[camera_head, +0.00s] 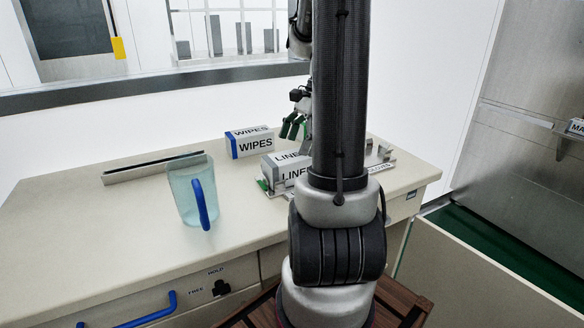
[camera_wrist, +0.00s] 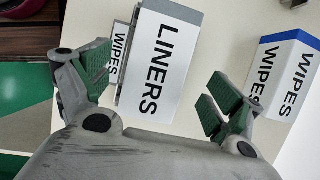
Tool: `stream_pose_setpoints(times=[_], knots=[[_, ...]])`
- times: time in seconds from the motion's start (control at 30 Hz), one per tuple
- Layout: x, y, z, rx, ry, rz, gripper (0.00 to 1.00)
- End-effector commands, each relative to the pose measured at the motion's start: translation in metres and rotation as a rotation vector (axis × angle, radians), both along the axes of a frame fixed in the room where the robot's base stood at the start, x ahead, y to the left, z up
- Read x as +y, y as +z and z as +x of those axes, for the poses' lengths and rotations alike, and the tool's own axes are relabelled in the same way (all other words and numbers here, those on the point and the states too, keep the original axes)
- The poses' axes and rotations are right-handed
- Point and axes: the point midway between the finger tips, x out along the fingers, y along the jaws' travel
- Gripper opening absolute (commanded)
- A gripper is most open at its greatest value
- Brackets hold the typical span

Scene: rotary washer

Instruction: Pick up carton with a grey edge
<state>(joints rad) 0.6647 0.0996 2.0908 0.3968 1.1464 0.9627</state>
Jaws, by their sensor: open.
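A white carton marked LINERS (camera_head: 285,168) with a grey edge rests on the counter, partly hidden behind my arm. In the wrist view the LINERS carton (camera_wrist: 160,65) lies between my spread fingers, its grey band at the top. My gripper (camera_wrist: 158,88) is open and empty, with green finger pads to either side of the carton's outline. In the head view the green fingers (camera_head: 293,127) show above and behind the carton. I cannot tell whether they touch it.
A blue-edged WIPES carton (camera_head: 249,142) stands left of the LINERS carton; it is at right in the wrist view (camera_wrist: 283,75). Another WIPES label (camera_wrist: 118,55) shows beside LINERS. A clear jug (camera_head: 185,192) with a blue handle stands left on the counter (camera_head: 110,235), before a metal strip (camera_head: 150,167).

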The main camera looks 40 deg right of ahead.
Motion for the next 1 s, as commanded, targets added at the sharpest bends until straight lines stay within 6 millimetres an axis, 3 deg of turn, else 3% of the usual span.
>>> stream_pose_setpoints(times=[0.3, 0.57, 0.87, 1.0], knots=[[0.017, -0.04, 0.003, 0.0, 0.002, -0.001, 0.92], [0.018, -0.043, 0.003, -0.001, 0.004, -0.001, 0.9], [0.018, -0.043, 0.003, -0.001, 0.004, -0.001, 0.35], [0.018, -0.042, 0.003, -0.001, 0.004, -0.001, 0.34]])
